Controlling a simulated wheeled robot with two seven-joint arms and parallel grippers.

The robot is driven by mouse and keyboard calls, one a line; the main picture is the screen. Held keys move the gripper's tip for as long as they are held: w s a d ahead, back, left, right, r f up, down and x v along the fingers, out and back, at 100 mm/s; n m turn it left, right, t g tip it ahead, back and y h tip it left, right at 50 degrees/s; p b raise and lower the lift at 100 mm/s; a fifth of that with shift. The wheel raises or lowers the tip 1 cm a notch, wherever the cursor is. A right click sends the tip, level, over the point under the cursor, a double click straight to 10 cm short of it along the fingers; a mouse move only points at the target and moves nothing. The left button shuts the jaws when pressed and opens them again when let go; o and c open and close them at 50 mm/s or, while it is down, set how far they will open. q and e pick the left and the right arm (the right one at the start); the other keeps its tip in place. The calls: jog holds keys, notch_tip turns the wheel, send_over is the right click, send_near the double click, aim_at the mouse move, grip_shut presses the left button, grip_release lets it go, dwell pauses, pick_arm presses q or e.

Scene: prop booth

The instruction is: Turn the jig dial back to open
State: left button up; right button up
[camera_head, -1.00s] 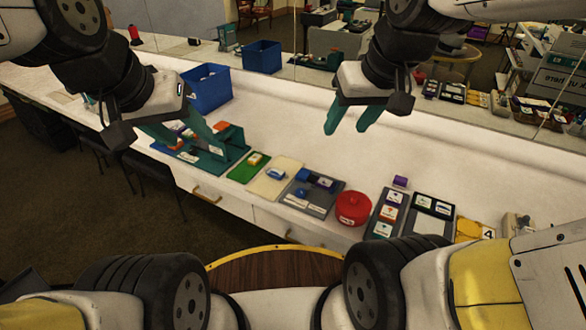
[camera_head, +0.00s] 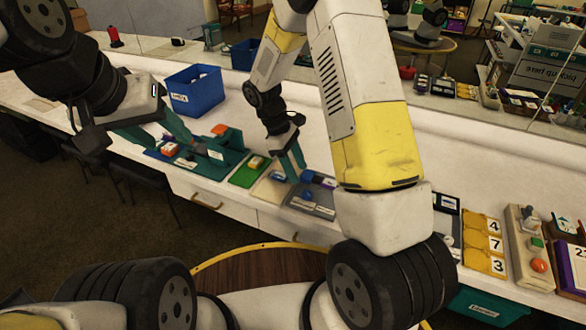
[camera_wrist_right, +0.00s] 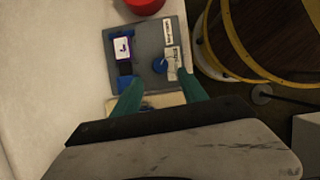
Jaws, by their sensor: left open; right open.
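The jig is a grey board (camera_head: 325,203) on the white counter, with a small round blue dial (camera_head: 307,195) near its front edge. In the right wrist view the dial (camera_wrist_right: 160,66) lies beside a white label plate (camera_wrist_right: 173,62); its setting is too small to read. My right gripper (camera_head: 290,168) is open, just above and left of the board. In its wrist view the fingers (camera_wrist_right: 158,95) are spread, with the dial beyond the gap between them, apart from both. My left gripper (camera_head: 163,140) is open over the teal tray at the left.
The board also carries a blue block (camera_wrist_right: 125,83) and a purple block with a white label (camera_wrist_right: 123,48). A red pot (camera_wrist_right: 145,4) stands beyond it. A green mat (camera_head: 248,172) is to its left, a blue bin (camera_head: 195,92) behind. Yellow number plates (camera_head: 484,245) are at right.

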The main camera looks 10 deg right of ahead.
aim_at(307, 192)
jog(key=x, duration=0.8)
jog(key=shift+w+f, duration=0.1)
jog(key=shift+f, duration=0.05)
grip_shut()
